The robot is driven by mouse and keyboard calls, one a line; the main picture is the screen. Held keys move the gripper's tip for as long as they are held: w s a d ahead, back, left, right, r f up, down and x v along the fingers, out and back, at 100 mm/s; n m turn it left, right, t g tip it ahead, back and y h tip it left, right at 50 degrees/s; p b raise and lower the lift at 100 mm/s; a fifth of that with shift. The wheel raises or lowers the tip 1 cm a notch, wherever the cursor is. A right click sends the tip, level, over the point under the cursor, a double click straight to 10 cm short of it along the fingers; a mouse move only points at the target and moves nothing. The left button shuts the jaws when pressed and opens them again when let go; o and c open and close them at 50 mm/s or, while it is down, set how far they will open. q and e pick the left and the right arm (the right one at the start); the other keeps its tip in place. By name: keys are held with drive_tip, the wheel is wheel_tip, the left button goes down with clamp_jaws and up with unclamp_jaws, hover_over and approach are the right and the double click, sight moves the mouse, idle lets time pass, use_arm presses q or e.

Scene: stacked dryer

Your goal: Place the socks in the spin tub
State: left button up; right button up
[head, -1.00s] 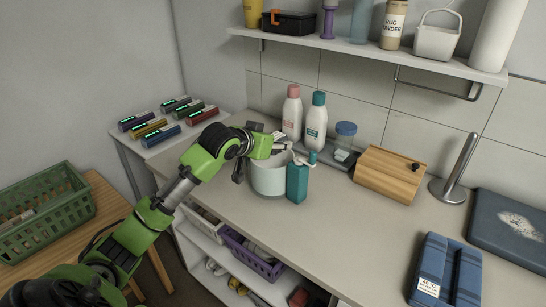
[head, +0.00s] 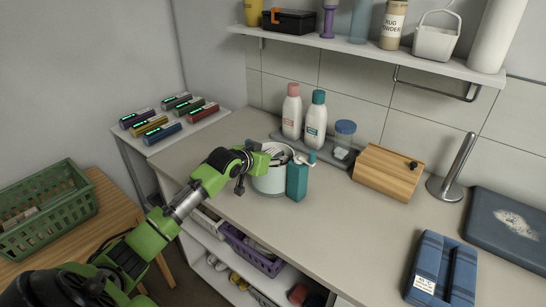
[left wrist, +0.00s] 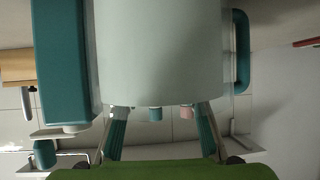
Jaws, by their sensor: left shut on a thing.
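The spin tub (head: 270,180), a pale round tub, stands on the counter. In the left wrist view the tub (left wrist: 160,50) fills the upper middle, with a teal handle (left wrist: 240,50) at right. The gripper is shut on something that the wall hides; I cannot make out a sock. My right gripper is not in view.
A teal pump bottle (head: 297,181) stands close against the tub's right side. Two white bottles (head: 316,120), a blue-lidded jar (head: 344,138) and a wooden box (head: 388,172) stand behind. A purple basket (head: 252,250) is on the shelf below. The counter's front middle is clear.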

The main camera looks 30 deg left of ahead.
use_arm(q)
drive_tip(key=shift+s+f, duration=0.1)
drive_tip(key=shift+f, duration=0.5)
drive_tip(key=o, duration=0.9)
drive_tip(key=shift+f, duration=0.1)
drive_tip(key=shift+s+d+f, duration=0.1)
drive_tip(key=shift+r, duration=0.45)
drive_tip(key=b+v, duration=0.1)
drive_tip(key=v, duration=1.1)
drive_tip(key=shift+r+b, duration=0.35)
drive_tip(key=shift+r, duration=0.05)
drive_tip(key=shift+f, duration=0.15)
